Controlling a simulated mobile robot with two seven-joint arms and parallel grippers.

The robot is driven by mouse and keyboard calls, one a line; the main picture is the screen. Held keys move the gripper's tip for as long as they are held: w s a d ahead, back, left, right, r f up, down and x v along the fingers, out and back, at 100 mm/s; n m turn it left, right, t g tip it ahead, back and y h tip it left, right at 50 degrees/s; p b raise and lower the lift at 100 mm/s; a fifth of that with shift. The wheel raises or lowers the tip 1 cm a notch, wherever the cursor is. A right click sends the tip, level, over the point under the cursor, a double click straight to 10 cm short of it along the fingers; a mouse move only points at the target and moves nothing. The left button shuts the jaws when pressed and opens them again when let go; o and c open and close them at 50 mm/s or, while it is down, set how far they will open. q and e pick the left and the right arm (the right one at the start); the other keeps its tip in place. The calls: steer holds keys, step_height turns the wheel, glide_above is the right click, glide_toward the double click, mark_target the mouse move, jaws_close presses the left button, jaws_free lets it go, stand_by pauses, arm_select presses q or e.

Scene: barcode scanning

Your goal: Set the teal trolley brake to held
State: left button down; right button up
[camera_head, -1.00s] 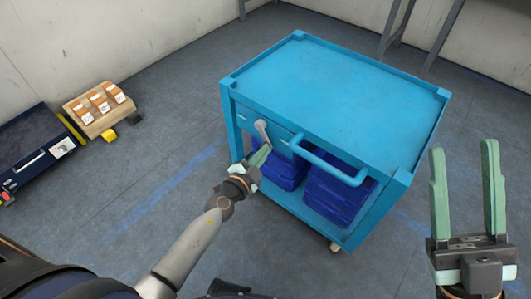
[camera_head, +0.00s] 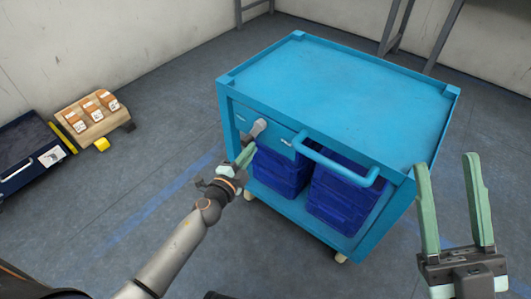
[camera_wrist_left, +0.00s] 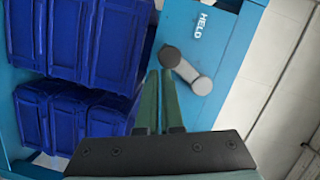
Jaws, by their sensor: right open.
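The teal trolley (camera_head: 340,95) shows as bright blue in the head view. Its grey brake lever (camera_head: 258,128) is on the left of the front panel, its lower end slanting down and left. The lever (camera_wrist_left: 185,70) also shows in the left wrist view, near the word HELD (camera_wrist_left: 199,24) on the panel. My left gripper (camera_head: 246,155) is just below the lever; its fingers (camera_wrist_left: 160,75) are together with nothing between them. Their tips are close to the lever's dark end; I cannot tell if they touch. My right gripper (camera_head: 447,160) is open and empty, right of the trolley.
A blue handle (camera_head: 335,165) sticks out of the trolley's front, right of the lever. Dark blue bins (camera_head: 345,205) stand on the lower shelf. A wooden block with orange-and-white items (camera_head: 90,125) and a dark case (camera_head: 25,150) lie at left. The floor between is clear.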

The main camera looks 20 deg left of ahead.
arm_select(q)
steer(key=shift+w+a, duration=0.25)
steer(key=shift+a, duration=0.55)
arm_select(e)
steer(key=shift+f, duration=0.1)
